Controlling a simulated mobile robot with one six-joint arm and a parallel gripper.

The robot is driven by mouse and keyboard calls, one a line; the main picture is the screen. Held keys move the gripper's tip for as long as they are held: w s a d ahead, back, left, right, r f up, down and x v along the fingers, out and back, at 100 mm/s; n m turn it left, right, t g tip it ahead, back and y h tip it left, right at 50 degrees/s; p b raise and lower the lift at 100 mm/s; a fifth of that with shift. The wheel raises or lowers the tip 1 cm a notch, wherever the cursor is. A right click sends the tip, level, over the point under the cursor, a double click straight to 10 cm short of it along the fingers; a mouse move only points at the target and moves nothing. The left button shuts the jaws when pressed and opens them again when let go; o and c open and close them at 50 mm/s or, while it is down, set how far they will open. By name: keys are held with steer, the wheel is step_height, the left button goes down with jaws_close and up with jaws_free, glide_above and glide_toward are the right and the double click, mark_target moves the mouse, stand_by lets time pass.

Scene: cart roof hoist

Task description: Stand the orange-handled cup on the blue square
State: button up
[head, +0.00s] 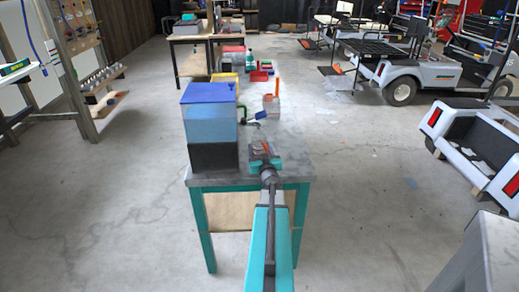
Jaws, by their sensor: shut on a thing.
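My gripper (264,150) is over the near right part of the grey-topped table, small in the head view. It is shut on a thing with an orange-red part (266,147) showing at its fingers. This looks like the orange handle of the cup. The cup's body is mostly hidden by the gripper, and I cannot tell its tilt or whether it touches the table.
The tall box (212,128) has blue sides and a black base. Beyond my gripper, small green (243,121) and blue (260,115) items stand near a pale container (271,106) with an orange upright. The grey tabletop (290,148) is bare at right. White carts (425,75) stand far right.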

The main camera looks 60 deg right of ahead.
steer(key=o, duration=1)
steer(key=shift+o, duration=0.2)
steer(key=shift+r, duration=0.2)
steer(key=shift+b+v, duration=0.4)
steer(key=shift+v, duration=4.25)
steer(key=shift+p, duration=0.85)
steer(key=shift+a+p, duration=0.1)
steer(key=shift+p, duration=0.2)
steer(key=p+v, duration=0.2)
steer(key=p, duration=0.2)
steer(key=shift+p, duration=0.35)
steer(key=shift+s+a+f+p, duration=0.15)
steer(key=shift+s+p, duration=0.1)
steer(key=shift+p, duration=0.4)
